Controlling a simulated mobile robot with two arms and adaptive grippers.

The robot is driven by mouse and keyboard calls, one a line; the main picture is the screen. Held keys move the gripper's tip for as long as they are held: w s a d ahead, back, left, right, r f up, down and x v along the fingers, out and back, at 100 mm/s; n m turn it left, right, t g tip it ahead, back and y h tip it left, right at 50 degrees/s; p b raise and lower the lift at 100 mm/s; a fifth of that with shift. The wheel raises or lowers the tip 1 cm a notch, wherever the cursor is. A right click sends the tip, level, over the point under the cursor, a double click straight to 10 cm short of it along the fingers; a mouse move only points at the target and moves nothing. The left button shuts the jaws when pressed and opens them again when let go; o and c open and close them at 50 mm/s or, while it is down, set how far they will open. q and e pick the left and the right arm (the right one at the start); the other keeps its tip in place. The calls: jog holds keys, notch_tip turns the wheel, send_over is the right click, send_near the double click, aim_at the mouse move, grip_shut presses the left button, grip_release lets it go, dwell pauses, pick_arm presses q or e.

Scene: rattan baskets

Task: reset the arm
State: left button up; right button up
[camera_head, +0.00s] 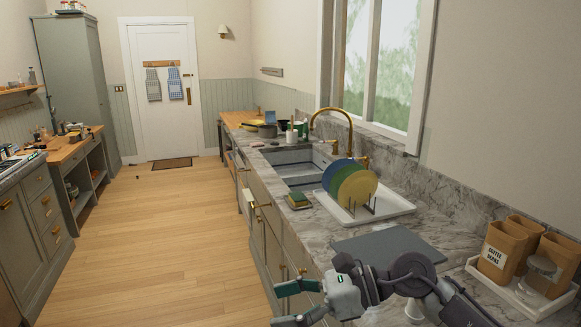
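My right arm comes in from the bottom right, over the front edge of the marble counter (318,229). My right gripper (284,305) points left, with its two fingers apart and nothing between them. It appears to be in front of the counter, above the floor and near the drawers. My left arm and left gripper are not in view.
A grey mat (388,246) lies on the counter just behind my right arm. A white tray (516,295) with brown coffee bags (501,250) and a glass jar is at the right. A dish rack with plates (355,188) stands by the sink (298,165). The wooden floor (175,240) is clear.

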notch_tip(320, 180, up, 7)
jog(key=w+d+m+t+y, duration=0.1)
jog(key=m+t+y, duration=0.5)
jog(key=m+t, duration=0.7)
jog(key=w+d+f+m+t+h, duration=0.3)
jog(key=d+m+t+h, duration=0.6)
jog(key=m, duration=0.8)
jog(key=s+d+f+m+g+h, duration=0.2)
jog(key=d+f+m+g+h, duration=0.15)
jog(key=f+m+h, duration=0.35)
jog(key=s+d+f+m+g+h, duration=0.1)
jog(key=d+f+m+g+h, duration=0.3)
jog(key=f+m, duration=0.4)
jog(key=s+d+f+m+g, duration=0.25)
jog(key=s+f+g, duration=0.25)
jog(key=s+f, duration=0.55)
jog(key=s+d+f+m+g, duration=0.25)
jog(key=s+f+g, duration=0.4)
jog(key=s, duration=0.65)
notch_tip(320, 180, down, 25)
jog(key=s+a, duration=0.1)
jog(key=s+d+f+g, duration=0.1)
jog(key=s+d+f, duration=0.2)
jog(key=s+f, duration=1.4)
jog(key=shift+s+f+g+h, duration=0.15)
jog(key=shift+f+g+h, duration=0.2)
jog(key=shift+g+h, duration=0.05)
